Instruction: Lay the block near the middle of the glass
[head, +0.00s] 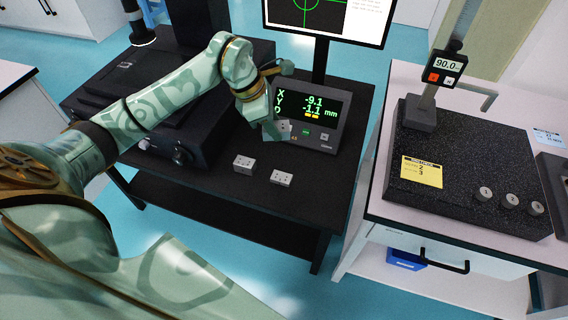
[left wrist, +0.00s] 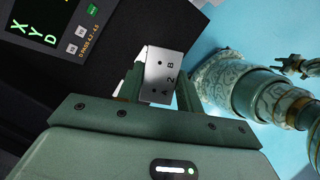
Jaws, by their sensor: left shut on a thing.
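My left gripper (head: 276,128) is shut on a small pale grey block (left wrist: 165,68), in front of the readout box. In the left wrist view the block sits between the two fingers of my left gripper (left wrist: 160,88), with dark dots and the marks A, 2 and B on its face. The block is held above the black table, clear of the dark machine (head: 178,150) at the left. My left arm hides part of that machine's top, and I cannot make out the glass on it. A small part of what looks like my right gripper (left wrist: 298,67) shows in the left wrist view; its jaws are unclear.
Two similar blocks, one (head: 244,163) left of the other (head: 282,179), lie on the black table (head: 225,190). The readout box (head: 330,128) shows X -9.1 and Y -1.1. A monitor (head: 370,20) stands behind. A granite plate (head: 460,150) is on the right bench.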

